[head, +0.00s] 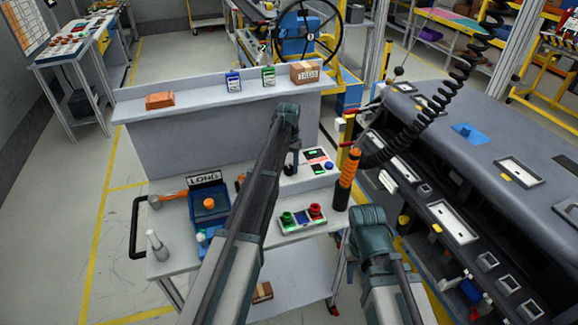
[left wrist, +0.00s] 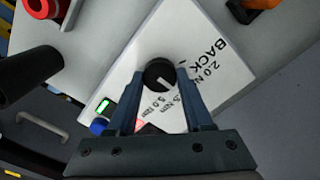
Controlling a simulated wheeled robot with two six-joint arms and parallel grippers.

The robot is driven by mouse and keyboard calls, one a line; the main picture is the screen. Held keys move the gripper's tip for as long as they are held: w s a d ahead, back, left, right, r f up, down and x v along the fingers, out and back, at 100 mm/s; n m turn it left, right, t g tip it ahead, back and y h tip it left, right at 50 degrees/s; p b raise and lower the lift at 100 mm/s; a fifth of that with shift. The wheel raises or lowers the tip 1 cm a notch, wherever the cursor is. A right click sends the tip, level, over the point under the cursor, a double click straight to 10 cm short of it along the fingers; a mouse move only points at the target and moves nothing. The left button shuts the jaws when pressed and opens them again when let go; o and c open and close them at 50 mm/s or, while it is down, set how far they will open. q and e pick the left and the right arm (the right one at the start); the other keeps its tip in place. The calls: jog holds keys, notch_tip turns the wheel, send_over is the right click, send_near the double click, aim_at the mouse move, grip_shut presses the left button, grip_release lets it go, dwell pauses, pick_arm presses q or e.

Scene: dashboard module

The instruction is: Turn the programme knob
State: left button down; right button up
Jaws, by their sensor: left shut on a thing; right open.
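The programme knob (left wrist: 158,74) is a round black knob with a white pointer line, on a white panel (left wrist: 205,75) with printed torque labels. In the left wrist view the pointer slants across the knob's lower part. My left gripper (left wrist: 160,82) is shut on the knob, one finger on each side. In the head view my left gripper (head: 291,165) reaches down at the white controller box (head: 300,183); the knob is hidden there. My right arm is at the lower right of the head view, and its gripper's fingers are hidden.
The box has a green display (left wrist: 103,105) and blue button (left wrist: 98,126). A red-and-green button box (head: 302,218) stands in front. The dashboard (head: 490,150) fills the right.

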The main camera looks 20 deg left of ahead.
aim_at(289, 168)
pick_arm(q)
jog(key=shift+m, duration=1.9)
jog(key=shift+c, duration=1.5)
grip_release()
jog(key=shift+r, duration=0.1)
notch_tip(289, 168, up, 14)
jog(key=p, duration=1.3)
jog(key=shift+f+p, duration=0.2)
jog(key=shift+p, duration=0.2)
